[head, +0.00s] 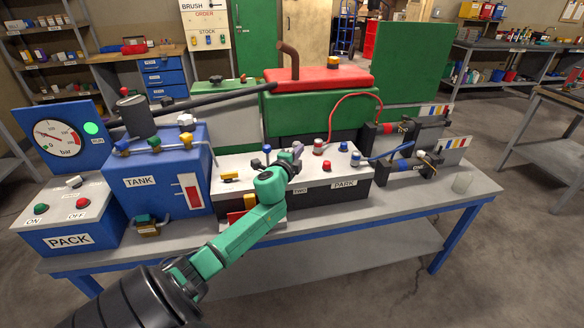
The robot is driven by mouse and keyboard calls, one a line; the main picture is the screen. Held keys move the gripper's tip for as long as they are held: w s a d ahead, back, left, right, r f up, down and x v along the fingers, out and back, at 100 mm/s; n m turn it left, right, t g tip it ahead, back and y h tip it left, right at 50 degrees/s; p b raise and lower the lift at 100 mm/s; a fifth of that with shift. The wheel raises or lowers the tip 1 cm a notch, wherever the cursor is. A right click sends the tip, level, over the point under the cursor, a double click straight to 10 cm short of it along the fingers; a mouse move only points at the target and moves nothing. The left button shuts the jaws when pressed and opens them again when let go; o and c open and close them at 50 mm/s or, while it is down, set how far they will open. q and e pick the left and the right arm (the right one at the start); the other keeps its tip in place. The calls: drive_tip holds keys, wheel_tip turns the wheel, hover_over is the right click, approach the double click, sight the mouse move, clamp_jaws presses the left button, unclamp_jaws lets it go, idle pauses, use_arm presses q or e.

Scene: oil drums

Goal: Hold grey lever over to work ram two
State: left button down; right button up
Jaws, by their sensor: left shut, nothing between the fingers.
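My left arm reaches in from the bottom left to the white-topped valve block (240,165), whose front carries the labels "TWO" and "PARK". My left gripper (295,156) is shut and empty, at the back middle of that block. A small greyish piece shows at its tip; I cannot tell whether this is the grey lever or a finger, nor whether they touch. Two dark rams lie at the right, the back one (374,139) and the front one (390,180). The front one has a label that seems to read "ONE". My right gripper is out of view.
On the block stand a blue-topped lever (267,149), red knobs (318,146) and blue knobs (343,147). The blue tank (150,185) and the pack (65,222) with gauge stand left.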

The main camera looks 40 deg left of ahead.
use_arm(q)
drive_tip(key=v, duration=0.9)
drive_tip(key=shift+s+r, duration=0.25)
drive_tip(key=shift+r, duration=0.05)
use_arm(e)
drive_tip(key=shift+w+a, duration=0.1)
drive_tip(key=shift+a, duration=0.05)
